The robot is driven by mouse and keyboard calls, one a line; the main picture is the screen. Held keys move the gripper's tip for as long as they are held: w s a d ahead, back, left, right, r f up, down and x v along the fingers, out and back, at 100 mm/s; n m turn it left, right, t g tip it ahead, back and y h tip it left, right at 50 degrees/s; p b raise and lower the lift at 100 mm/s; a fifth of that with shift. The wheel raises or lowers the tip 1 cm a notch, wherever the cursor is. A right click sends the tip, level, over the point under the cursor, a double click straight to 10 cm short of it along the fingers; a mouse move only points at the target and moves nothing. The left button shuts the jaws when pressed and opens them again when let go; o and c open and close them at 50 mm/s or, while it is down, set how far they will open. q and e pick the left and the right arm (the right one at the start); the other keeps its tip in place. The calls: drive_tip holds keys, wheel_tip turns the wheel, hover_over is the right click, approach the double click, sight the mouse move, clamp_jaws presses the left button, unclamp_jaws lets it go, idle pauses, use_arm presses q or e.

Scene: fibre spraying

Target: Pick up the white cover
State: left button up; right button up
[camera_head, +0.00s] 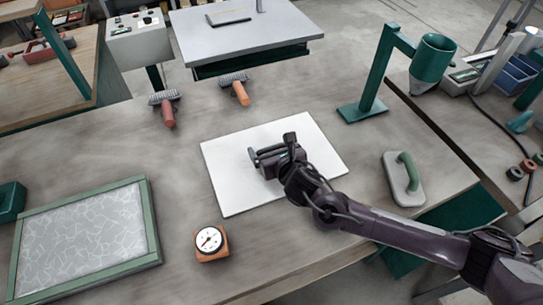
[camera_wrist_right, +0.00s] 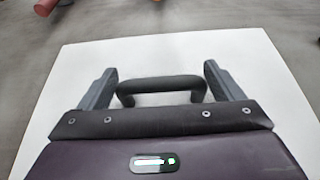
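The white cover (camera_head: 235,187) is a flat white board lying on the grey table, and it fills much of the right wrist view (camera_wrist_right: 265,75). A dark bar handle (camera_wrist_right: 160,86) stands on it. My right gripper (camera_head: 260,157) is low over the middle of the cover. In the right wrist view its two grey fingers (camera_wrist_right: 160,70) are spread wide, one beside each end of the handle. The handle lies between them; whether they touch it I cannot tell. In the head view my gripper mostly hides the handle. My left gripper is not in view.
A round gauge (camera_head: 210,241) and a green-framed panel (camera_head: 84,238) lie to the left. A grey float with a green handle (camera_head: 403,178) lies to the right. Two brushes (camera_head: 167,108) (camera_head: 238,88) and a green stand with a cup (camera_head: 362,112) are behind.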

sight(271, 147)
drive_tip(key=shift+r, duration=0.1)
drive_tip(key=c, duration=0.5)
drive_tip(key=shift+o, duration=0.2)
wheel_tip(271, 147, up, 20)
